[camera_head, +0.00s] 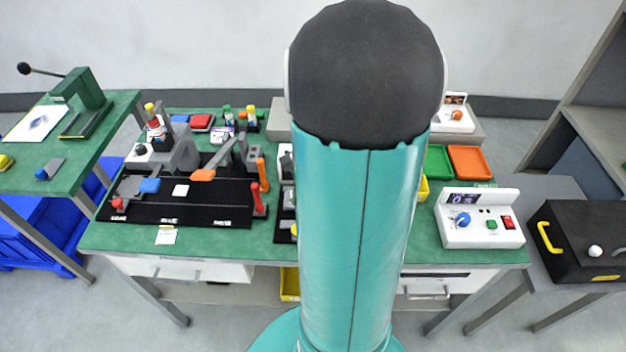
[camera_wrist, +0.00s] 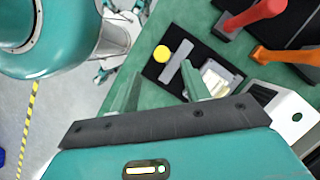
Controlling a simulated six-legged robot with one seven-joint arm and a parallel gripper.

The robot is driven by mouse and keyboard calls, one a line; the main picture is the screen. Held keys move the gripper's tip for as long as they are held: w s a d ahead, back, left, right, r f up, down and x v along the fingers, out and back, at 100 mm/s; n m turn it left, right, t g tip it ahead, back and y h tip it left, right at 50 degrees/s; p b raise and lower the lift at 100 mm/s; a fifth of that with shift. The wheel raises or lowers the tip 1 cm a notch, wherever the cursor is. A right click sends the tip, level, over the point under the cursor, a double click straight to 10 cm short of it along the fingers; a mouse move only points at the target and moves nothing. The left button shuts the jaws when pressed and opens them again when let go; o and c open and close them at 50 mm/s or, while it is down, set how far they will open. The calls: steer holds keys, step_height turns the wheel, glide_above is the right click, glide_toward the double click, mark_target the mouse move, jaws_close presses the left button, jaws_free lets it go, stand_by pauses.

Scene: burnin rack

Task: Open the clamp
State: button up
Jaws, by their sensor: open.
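Several levers could be the clamp; I cannot tell which. The wrist view shows the red handle (camera_wrist: 254,14) and orange handle (camera_wrist: 285,55) at upper right. A small dark mat there carries a yellow knob (camera_wrist: 161,53), a grey bar (camera_wrist: 174,62) and a pale metallic piece (camera_wrist: 217,78). My gripper (camera_wrist: 158,88) is open and empty, its fingers either side of the mat's near part. My arm hides it in the head view.
A white control box (camera_head: 480,222) stands on the right of the green bench, with green and orange trays (camera_head: 470,162) behind. A black case (camera_head: 580,240) is further right. A green side table with a press (camera_head: 85,98) stands left. A white bracket (camera_wrist: 292,112) is right of my gripper.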

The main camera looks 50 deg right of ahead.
steer(key=v, duration=0.7)
stand_by(0.3)
steer(key=a+r+n+t+h, duration=0.1)
steer(key=a+r+n, duration=0.3)
steer(key=a+n, duration=0.2)
steer(key=w+a+r+n+t+h, duration=0.1)
steer(key=a+r+n+t+h, duration=0.1)
steer(key=a+n, duration=0.5)
steer(key=a+r+n+t+h, duration=0.1)
steer(key=a+r+n, duration=0.4)
steer(key=a, duration=0.7)
steer(key=shift+w+r+n+t+h, duration=0.35)
steer(key=shift+n+t, duration=0.15)
steer(key=shift+n, duration=0.2)
